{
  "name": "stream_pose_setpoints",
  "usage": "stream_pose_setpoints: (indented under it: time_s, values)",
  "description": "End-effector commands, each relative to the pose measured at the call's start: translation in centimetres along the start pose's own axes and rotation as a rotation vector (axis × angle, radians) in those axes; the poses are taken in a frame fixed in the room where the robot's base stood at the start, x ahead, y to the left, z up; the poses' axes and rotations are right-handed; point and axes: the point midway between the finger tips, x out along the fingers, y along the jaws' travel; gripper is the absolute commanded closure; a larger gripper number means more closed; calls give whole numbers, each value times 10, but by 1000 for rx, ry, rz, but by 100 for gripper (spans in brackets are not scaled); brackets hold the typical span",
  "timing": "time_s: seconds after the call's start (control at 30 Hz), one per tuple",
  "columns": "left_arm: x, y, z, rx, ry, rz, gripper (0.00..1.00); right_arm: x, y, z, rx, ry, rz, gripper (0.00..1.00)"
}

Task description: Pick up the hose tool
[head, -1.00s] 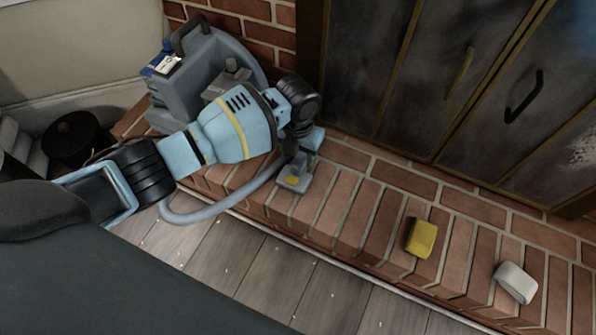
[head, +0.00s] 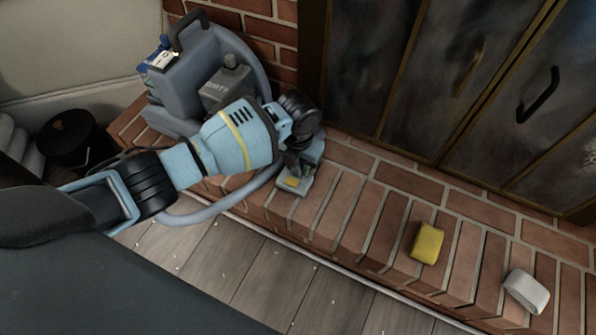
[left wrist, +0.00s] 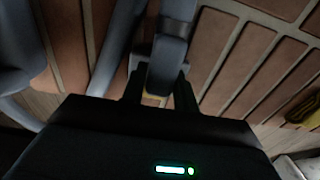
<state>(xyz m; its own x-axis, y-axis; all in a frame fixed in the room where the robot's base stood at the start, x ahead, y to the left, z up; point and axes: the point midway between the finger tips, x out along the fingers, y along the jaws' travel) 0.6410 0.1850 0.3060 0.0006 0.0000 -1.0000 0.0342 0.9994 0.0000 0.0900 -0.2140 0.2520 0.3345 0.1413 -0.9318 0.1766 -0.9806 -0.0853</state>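The hose tool (head: 293,184), a grey nozzle with a yellow patch, lies on the brick hearth in front of the grey cleaning machine. My left gripper (head: 297,160) is just above it and hides its upper part in the head view. In the left wrist view the grey tool (left wrist: 168,62) runs between the two dark fingers of the left gripper (left wrist: 160,88). The fingers stand apart, one on each side of it; firm contact cannot be made out. My right gripper is not in view.
The grey machine (head: 190,85) with its hose (head: 215,208) stands left of the tool. A yellow sponge (head: 427,243) and a white roll-like object (head: 526,291) lie on the hearth (head: 345,215) to the right. Dark metal doors (head: 470,100) stand behind. A black pot (head: 70,138) is at the left.

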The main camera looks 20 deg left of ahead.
Motion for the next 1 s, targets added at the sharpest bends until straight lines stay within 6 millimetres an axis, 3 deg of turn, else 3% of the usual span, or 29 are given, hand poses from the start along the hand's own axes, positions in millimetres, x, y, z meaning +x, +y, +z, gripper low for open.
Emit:
stream_pose_setpoints:
  time_s: [0.03,0.2,0.57,0.9,1.0]
  values:
    - [0,0,0,0,0,0,77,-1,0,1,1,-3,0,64]
    - [0,0,0,0,0,0,100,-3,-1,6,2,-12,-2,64]
    - [-4,0,0,0,-1,0,100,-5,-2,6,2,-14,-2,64]
    - [-41,0,1,0,-4,1,100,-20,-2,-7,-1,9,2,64]
    - [-42,-11,-20,4,1,0,100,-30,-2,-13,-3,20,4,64]
